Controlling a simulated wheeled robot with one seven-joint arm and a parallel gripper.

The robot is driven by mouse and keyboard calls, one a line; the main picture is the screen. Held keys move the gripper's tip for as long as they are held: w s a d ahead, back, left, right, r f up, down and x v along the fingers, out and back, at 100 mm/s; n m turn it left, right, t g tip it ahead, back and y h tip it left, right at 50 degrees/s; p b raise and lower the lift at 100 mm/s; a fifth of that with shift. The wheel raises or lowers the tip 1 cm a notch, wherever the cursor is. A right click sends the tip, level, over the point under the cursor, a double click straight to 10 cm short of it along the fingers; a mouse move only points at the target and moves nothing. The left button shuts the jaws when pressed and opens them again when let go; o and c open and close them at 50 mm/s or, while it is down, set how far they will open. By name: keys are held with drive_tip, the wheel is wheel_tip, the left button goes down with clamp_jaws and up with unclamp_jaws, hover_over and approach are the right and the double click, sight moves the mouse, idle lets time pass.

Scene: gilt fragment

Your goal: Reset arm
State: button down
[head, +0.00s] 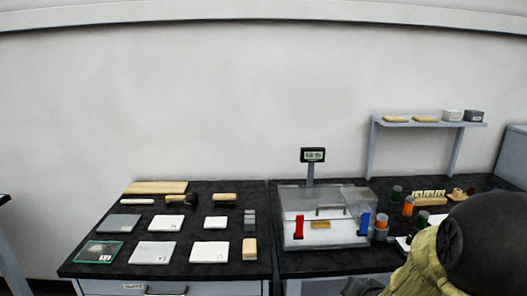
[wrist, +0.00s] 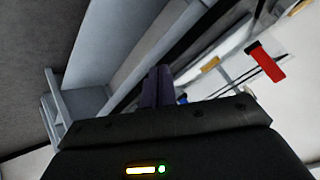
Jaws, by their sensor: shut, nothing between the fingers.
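My arm (head: 450,250) fills the lower right of the head view, with a dark round joint and a tan covering; its gripper end is not visible there. In the wrist view my gripper (wrist: 158,88) shows as dark fingers close together, shut and empty, above the dark gripper body. The fingers touch nothing that I can make out. Behind them is a grey surface, and a red handle (wrist: 265,62) on a pale box is to the right.
The left bench (head: 185,265) holds several tiles, brushes and a green-edged tray (head: 98,251). A wall shelf (head: 435,122) is behind. Jars (head: 408,206) stand near my arm.

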drive_tip(key=s+a+n+g, duration=0.7)
drive_tip(key=s+a, duration=0.2)
drive_tip(key=s, duration=0.5)
drive_tip(key=w+p+v, duration=0.3)
drive_tip(key=p+v, duration=1)
drive_tip(key=p, duration=0.1)
drive_tip(key=shift+w+d+r+y+p, duration=0.2)
drive_tip(key=shift+d+r+y+p, duration=0.15)
drive_tip(key=shift+d+r, duration=0.4)
